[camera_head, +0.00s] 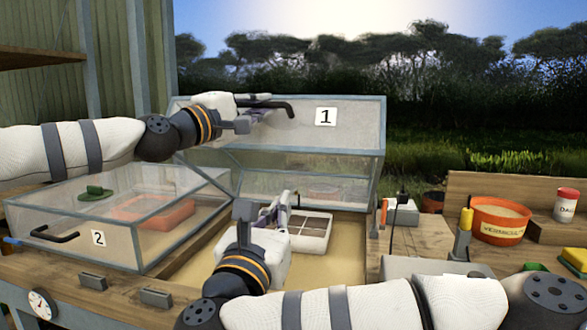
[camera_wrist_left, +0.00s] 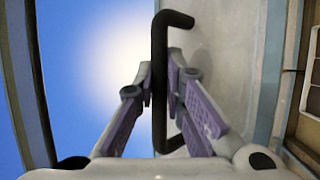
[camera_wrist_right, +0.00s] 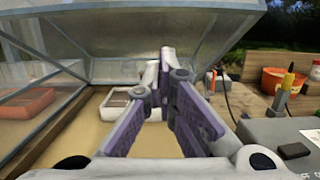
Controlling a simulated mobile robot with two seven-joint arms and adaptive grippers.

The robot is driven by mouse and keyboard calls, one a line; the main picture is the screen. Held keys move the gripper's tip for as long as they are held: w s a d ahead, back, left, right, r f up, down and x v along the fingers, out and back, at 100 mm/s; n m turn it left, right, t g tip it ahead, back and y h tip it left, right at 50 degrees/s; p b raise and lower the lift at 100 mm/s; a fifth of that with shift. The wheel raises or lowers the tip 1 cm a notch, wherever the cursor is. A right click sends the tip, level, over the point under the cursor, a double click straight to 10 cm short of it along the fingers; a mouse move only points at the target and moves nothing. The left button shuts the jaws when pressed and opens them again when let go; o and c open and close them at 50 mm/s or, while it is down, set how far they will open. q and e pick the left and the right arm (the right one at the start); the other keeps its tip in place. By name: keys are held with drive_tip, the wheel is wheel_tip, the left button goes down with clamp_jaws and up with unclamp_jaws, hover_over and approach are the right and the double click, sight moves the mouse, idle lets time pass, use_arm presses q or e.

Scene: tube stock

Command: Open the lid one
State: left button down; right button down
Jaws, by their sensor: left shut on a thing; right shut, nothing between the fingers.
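The clear lid marked 1 (camera_head: 345,140) stands raised and tilted on its case. Its black bar handle (camera_head: 280,106) is near its top left. My left gripper (camera_head: 255,116) is shut on that handle; in the left wrist view the handle (camera_wrist_left: 160,70) passes between the fingers. My right gripper (camera_head: 285,205) is shut and empty in front of the opening of case 1, above the sandy floor. In the right wrist view its fingers (camera_wrist_right: 166,60) meet at the tips. The lid's exact hinge line is partly hidden.
The case with lid marked 2 (camera_head: 98,238) is closed at the left, an orange tray (camera_head: 150,209) inside. A seed tray (camera_head: 311,230) sits in the open case. At the right stand an orange tub (camera_head: 498,222), a white jar (camera_head: 566,205) and a yellow-handled tool (camera_head: 465,220).

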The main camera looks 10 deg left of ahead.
drive_tip(key=w+r, duration=0.4)
drive_tip(key=w, duration=0.5)
drive_tip(key=shift+w+d+r, duration=0.15)
drive_tip(key=shift+w, duration=0.1)
